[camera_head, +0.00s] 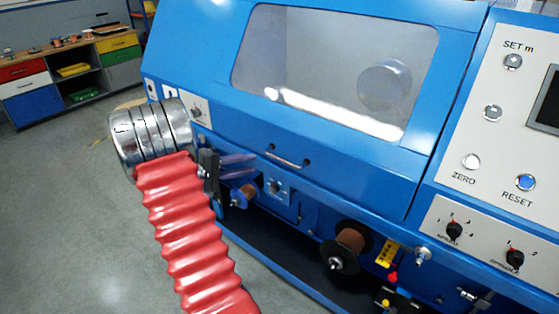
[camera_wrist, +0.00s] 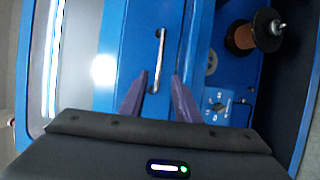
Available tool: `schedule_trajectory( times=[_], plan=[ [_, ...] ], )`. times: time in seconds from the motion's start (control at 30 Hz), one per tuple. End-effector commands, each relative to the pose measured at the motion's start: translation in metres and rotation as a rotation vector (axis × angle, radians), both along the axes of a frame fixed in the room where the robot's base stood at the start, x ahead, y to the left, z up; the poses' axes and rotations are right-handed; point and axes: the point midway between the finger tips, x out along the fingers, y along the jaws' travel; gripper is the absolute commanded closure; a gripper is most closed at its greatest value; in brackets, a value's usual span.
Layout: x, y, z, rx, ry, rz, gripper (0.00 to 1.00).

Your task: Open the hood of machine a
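The machine's blue hood (camera_head: 225,110), with a large clear window (camera_head: 335,65), is closed over the front of the machine. A small metal bar handle (camera_head: 287,157) sits on the hood's lower part. My gripper (camera_head: 252,165) is to the left of the handle in the head view, with its purple fingers pointing toward it. In the wrist view the handle (camera_wrist: 158,60) lies ahead and between the lines of the two spread fingers (camera_wrist: 155,95). The fingers appear open and empty. I cannot tell exactly how far their tips are from the handle.
Copper spools (camera_head: 345,245) stick out below the hood. A control panel with buttons and knobs (camera_head: 490,150) is at the right. A workbench with coloured drawers (camera_head: 70,75) stands at the back left. Grey floor (camera_head: 70,190) is clear at the left.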

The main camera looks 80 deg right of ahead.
Motion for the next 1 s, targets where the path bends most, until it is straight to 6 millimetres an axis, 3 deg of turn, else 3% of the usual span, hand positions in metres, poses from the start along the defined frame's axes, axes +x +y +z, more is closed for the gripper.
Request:
schedule_trajectory(
  times=[0.7, 1.0],
  plan=[
    [-0.076, -0.072, -0.020, -0.001, 0.001, -0.002, 0.71],
    [-0.090, -0.086, -0.024, 0.000, 0.001, 0.001, 0.71]
  ],
)
